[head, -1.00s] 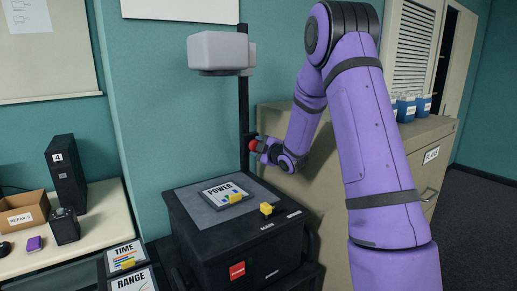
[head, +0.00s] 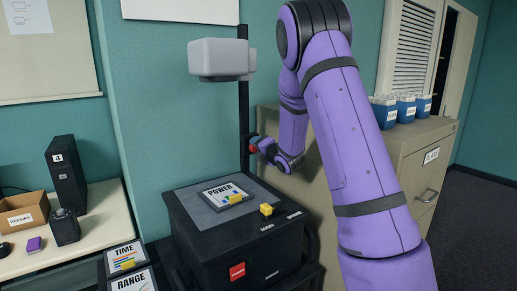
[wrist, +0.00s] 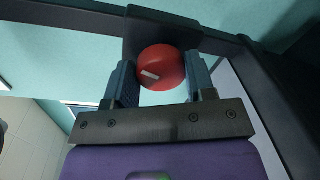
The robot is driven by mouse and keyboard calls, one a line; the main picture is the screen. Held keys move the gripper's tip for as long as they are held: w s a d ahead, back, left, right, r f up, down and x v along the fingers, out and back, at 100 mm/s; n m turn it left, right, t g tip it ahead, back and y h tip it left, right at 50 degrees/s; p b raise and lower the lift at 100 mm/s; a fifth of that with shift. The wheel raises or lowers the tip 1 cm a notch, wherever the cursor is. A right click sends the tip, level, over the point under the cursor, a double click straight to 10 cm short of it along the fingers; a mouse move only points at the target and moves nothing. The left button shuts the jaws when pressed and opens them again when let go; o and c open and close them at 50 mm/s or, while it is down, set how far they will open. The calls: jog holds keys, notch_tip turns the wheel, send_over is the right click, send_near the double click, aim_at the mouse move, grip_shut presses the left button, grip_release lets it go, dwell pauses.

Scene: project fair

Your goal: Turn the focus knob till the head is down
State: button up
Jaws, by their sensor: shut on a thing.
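The grey enlarger head (head: 220,61) sits high on a black upright column (head: 244,112), well above the black base box (head: 230,245). The red focus knob (head: 252,148) is on the column's side, partly hidden by my gripper (head: 257,146) in the head view. In the wrist view the round red knob (wrist: 162,66) has a slanted white mark. It lies between the two fingers of my gripper (wrist: 160,82), which is shut on it.
A beige cabinet (head: 420,160) with several blue containers stands to the right. A white table (head: 85,245) with a carton is at left.

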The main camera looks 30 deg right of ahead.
jog(key=shift+a+f+n, duration=0.1)
jog(key=shift+n, duration=1.7)
jog(key=o, duration=0.9)
jog(key=shift+s, duration=0.15)
jog(key=s, duration=1)
jog(key=shift+s+r, duration=0.3)
jog(key=shift+r, duration=0.1)
jog(key=shift+h, duration=0.4)
